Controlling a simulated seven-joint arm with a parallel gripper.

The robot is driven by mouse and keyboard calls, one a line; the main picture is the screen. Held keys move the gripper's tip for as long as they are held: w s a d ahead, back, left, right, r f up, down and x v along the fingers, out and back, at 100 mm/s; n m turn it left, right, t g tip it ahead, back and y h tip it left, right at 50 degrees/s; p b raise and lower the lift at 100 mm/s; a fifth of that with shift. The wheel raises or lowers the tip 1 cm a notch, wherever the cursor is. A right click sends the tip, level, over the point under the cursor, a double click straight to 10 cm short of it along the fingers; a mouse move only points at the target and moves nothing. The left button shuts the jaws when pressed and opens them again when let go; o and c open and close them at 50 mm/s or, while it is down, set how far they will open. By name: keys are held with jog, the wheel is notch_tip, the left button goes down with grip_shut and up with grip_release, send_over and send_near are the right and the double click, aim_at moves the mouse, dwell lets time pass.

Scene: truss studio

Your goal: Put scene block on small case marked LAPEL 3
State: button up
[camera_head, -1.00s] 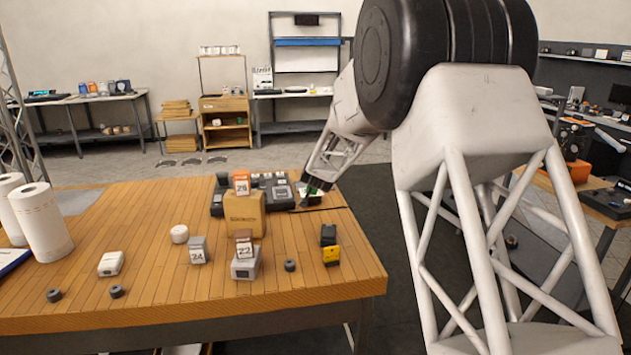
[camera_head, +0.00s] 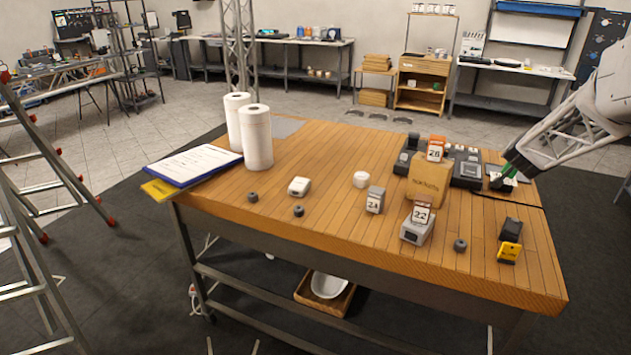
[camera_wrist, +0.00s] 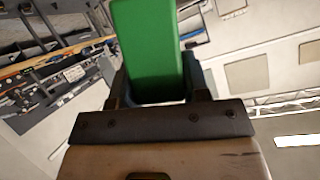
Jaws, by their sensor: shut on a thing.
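My gripper (camera_head: 510,168) is at the far right of the table, beside the black console. It is shut on a green block (camera_wrist: 150,45), which fills the space between the fingers in the wrist view; its green also shows in the head view (camera_head: 507,170). I see no number on its visible face. Several small cases stand on the table: a white one (camera_head: 300,186), a grey one (camera_head: 416,232) bearing a block marked 22 (camera_head: 422,214), and a black and yellow one (camera_head: 510,251). I cannot read LAPEL 3 on any of them.
A grey block marked 24 (camera_head: 375,200) and a white round tub (camera_head: 361,179) stand mid-table. A tan box (camera_head: 428,188) bears an orange block marked 26 (camera_head: 436,148) before the black console (camera_head: 467,170). Paper rolls (camera_head: 257,138) stand left.

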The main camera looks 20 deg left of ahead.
jog(key=shift+r, duration=8.25)
jog(key=s+a+n+y, duration=0.2)
jog(key=s+a, duration=0.4)
jog(key=a, duration=0.8)
jog(key=s+a+n+y, duration=0.15)
jog(key=s+a, duration=0.45)
jog(key=a, duration=0.8)
jog(key=s+a+n+y, duration=0.1)
jog(key=s+a+n, duration=0.2)
jog(key=s+a, duration=0.75)
jog(key=s+a+n+g+y, duration=0.1)
jog(key=s+a, duration=0.3)
jog(key=a, duration=0.4)
jog(key=s+a+n+y, duration=0.15)
jog(key=s+a, duration=0.25)
jog(key=a, duration=0.4)
notch_tip(320, 180, down, 20)
jog(key=shift+s+r, duration=0.1)
jog(key=w+a+f, duration=0.1)
jog(key=w+a, duration=0.8)
jog(key=w, duration=0.3)
jog(key=shift+w+a+f, duration=0.25)
jog(key=shift+w+a, duration=0.05)
jog(key=shift+a, duration=0.05)
